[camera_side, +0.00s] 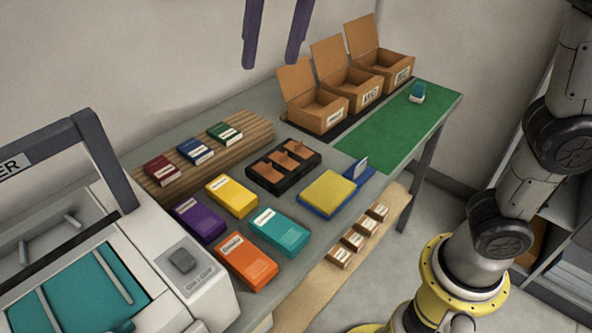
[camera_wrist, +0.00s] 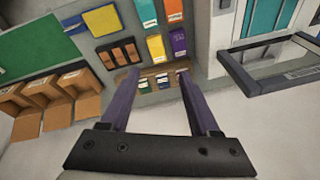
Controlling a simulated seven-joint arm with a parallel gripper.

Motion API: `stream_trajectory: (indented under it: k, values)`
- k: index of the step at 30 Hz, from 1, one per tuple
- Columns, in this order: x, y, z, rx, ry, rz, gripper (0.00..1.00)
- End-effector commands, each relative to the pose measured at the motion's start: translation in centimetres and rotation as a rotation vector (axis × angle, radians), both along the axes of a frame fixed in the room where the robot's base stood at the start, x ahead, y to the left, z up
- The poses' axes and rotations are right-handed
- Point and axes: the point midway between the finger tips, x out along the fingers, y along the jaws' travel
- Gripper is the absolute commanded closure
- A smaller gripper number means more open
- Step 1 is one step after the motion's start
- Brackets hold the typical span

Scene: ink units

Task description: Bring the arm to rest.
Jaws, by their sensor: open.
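My gripper (camera_side: 270,64) hangs at the top of the side view, with its two purple fingers pointing down and set well apart. It is above and behind the table, against the wall, and touches nothing. In the wrist view the fingers (camera_wrist: 157,74) are spread with nothing between them. The wooden slatted rack (camera_side: 256,128) with red (camera_side: 160,169), blue (camera_side: 196,150) and green (camera_side: 225,132) units shows past the fingertips in the wrist view. The upper part of my gripper is out of the side view.
Three open cardboard boxes (camera_side: 318,110) stand at the back of the grey table, by a green mat (camera_side: 385,140) bearing a small teal-and-white item (camera_side: 418,92). A black divided tray (camera_side: 283,166), a yellow-and-blue pad (camera_side: 327,193) and several coloured units (camera_side: 232,196) lie nearer. A printer (camera_side: 190,262) stands left.

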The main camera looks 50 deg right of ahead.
Motion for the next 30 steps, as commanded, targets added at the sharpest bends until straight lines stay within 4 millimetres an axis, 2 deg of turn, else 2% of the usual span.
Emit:
stream_trajectory:
  k: [1, 3, 8, 12, 18, 24, 27, 30]
  values:
    - [-1.2, -2.9, 0.3, 0.008, -0.022, -0.031, 0.38]
    - [-2.7, -5.9, 0.0, 0.011, -0.047, -0.051, 0.38]
    - [-6.8, -11.1, -2.0, 0.004, -0.107, -0.068, 0.38]
    - [-10.4, -14.2, -5.0, -0.018, -0.153, -0.057, 0.38]
    - [-14.9, -16.5, -11.0, -0.069, -0.208, 0.010, 0.38]
    - [-17.2, -16.8, -16.7, -0.124, -0.224, 0.161, 0.38]
    - [-17.0, -16.7, -18.1, -0.151, -0.234, 0.244, 0.38]
    - [-16.5, -16.7, -17.6, -0.171, -0.262, 0.287, 0.38]
